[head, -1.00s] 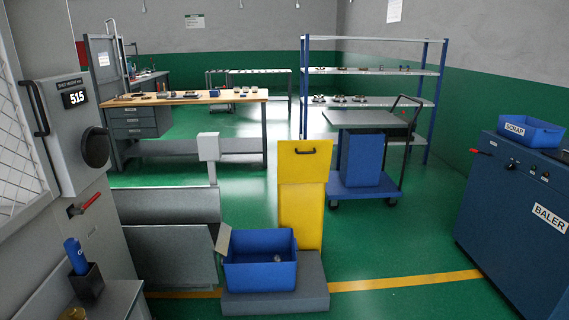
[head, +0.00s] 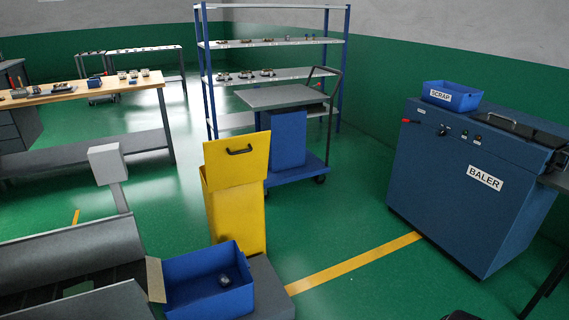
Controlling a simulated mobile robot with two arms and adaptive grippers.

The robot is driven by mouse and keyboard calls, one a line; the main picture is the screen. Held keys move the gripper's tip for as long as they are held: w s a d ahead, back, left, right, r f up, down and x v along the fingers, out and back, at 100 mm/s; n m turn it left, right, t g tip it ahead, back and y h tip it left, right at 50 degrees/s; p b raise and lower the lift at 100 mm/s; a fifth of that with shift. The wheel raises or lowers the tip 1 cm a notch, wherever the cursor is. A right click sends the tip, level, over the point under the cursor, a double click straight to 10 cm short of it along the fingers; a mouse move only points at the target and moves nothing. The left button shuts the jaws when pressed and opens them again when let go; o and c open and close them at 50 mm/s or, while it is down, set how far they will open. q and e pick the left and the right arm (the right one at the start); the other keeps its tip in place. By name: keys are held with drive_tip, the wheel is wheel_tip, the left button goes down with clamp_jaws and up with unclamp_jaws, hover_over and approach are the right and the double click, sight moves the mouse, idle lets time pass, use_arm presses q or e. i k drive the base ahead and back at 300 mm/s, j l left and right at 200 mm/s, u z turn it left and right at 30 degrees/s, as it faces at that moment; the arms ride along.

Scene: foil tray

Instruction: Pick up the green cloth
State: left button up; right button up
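I cannot make out a green cloth for certain in the head view. A small pale green patch (head: 77,289) shows between the grey panels at the lower left; I cannot tell whether it is cloth or floor. Neither of my grippers is in view. A small black shape shows at the bottom edge, right of the middle, too cut off to identify.
A blue bin (head: 207,283) holding a small object stands below the yellow lidded bin (head: 236,200). The blue baler (head: 470,185) carries a scrap tray (head: 452,96). A trolley (head: 290,100) stands before the shelving (head: 275,44). Floor between yellow bin and baler is clear.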

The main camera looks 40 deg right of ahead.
sight(87, 286)
drive_tip(key=z, duration=1.05)
drive_tip(key=u, duration=1.25)
drive_tip(key=k, duration=0.4)
drive_tip(key=i+l, duration=0.3)
drive_tip(key=i, duration=0.25)
drive_tip(key=i+l, duration=0.35)
drive_tip(key=i, duration=0.15)
drive_tip(key=z, duration=0.05)
